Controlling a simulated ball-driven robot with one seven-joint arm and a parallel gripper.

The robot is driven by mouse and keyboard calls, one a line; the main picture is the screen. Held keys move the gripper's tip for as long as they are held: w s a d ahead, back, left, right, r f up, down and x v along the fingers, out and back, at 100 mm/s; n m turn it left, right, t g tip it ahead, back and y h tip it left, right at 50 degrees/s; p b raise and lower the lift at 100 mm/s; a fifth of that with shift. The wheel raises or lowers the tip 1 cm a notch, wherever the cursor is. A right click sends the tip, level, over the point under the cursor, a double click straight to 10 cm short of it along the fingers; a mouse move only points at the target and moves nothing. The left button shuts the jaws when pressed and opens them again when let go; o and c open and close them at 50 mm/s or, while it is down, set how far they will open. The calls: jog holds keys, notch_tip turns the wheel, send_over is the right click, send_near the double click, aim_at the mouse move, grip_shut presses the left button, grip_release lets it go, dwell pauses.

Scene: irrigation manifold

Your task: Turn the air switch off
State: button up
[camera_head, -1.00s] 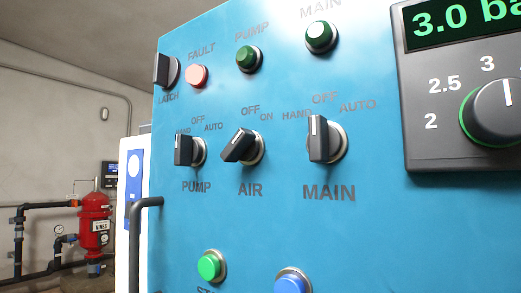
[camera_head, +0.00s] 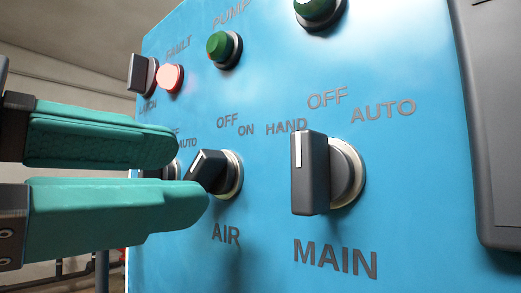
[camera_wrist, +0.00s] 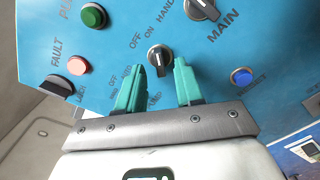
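The air switch (camera_head: 209,170) is a black knob on a silver collar on the blue panel, above the AIR label. It also shows in the wrist view (camera_wrist: 160,59), where its white line leans toward ON, not OFF. My gripper (camera_head: 190,172) has two green fingers, spread apart and empty. In the wrist view the fingertips (camera_wrist: 160,68) lie on either side of the air switch as seen, with the knob framed between them. The lower finger hides part of the knob in the head view. I cannot tell whether a finger touches it.
The main switch (camera_head: 323,173) sticks out to the right of the air switch. The pump switch (camera_head: 172,168) is mostly hidden behind my fingers. A red fault light (camera_head: 171,78), a green pump light (camera_head: 222,47) and a blue button (camera_wrist: 241,77) are nearby.

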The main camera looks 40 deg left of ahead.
aim_at(207, 174)
jog(key=shift+w+d, duration=0.1)
jog(key=shift+w, duration=1.1)
jog(key=shift+c, duration=0.3)
grip_shut()
